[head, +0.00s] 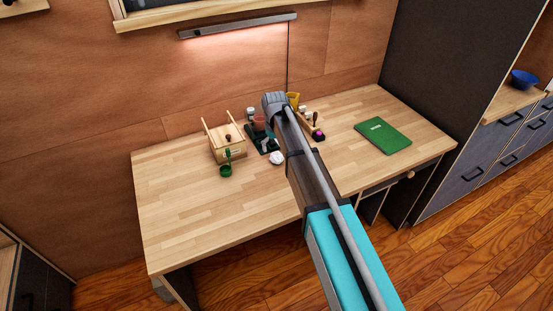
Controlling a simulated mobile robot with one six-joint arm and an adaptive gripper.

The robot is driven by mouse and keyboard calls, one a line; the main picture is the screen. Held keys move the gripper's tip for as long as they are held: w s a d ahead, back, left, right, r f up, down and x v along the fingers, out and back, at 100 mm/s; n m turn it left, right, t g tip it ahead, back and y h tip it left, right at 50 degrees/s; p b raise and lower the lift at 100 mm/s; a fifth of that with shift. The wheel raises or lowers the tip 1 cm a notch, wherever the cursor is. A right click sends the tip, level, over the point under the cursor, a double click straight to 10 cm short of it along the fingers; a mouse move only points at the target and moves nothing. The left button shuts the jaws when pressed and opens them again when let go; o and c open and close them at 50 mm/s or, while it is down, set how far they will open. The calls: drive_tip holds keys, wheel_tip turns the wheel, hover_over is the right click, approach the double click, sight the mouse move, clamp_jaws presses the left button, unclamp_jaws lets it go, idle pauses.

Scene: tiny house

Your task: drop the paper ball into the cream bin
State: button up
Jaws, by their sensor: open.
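A small white crumpled paper ball (276,158) lies on the wooden desk (190,220), near its middle and just in front of a dark green tray (252,134). My arm reaches over the desk from the lower right. My gripper (268,144) is open at the far end of the arm, low in the picture's view of the tray and close to the ball's upper left. Its fingers are small and hard to make out against the clutter. The ball appears apart from it. I cannot make out a cream bin in this view.
A wooden box with upright posts (228,149) and a green cup (226,171) stand left of the ball. A yellow cup (293,99) and small items stand behind my arm. A green book (383,135) lies at right. The desk's left and front are clear.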

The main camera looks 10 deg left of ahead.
sight(276, 154)
drive_tip(key=shift+f, duration=0.15)
drive_tip(key=shift+d+f+b, duration=0.2)
drive_tip(key=shift+f+b, duration=2.3)
drive_tip(key=shift+b, duration=0.15)
drive_tip(key=c, duration=0.5)
drive_tip(key=shift+c, duration=0.4)
drive_tip(key=shift+r, duration=0.15)
wheel_tip(276, 154, up, 3)
drive_tip(key=p, duration=0.3)
drive_tip(key=s+d+r+p, duration=0.5)
drive_tip(key=s+r+p, duration=0.4)
drive_tip(key=s, duration=0.4)
drive_tip(key=shift+r+p, duration=0.4)
drive_tip(key=shift+p, duration=0.15)
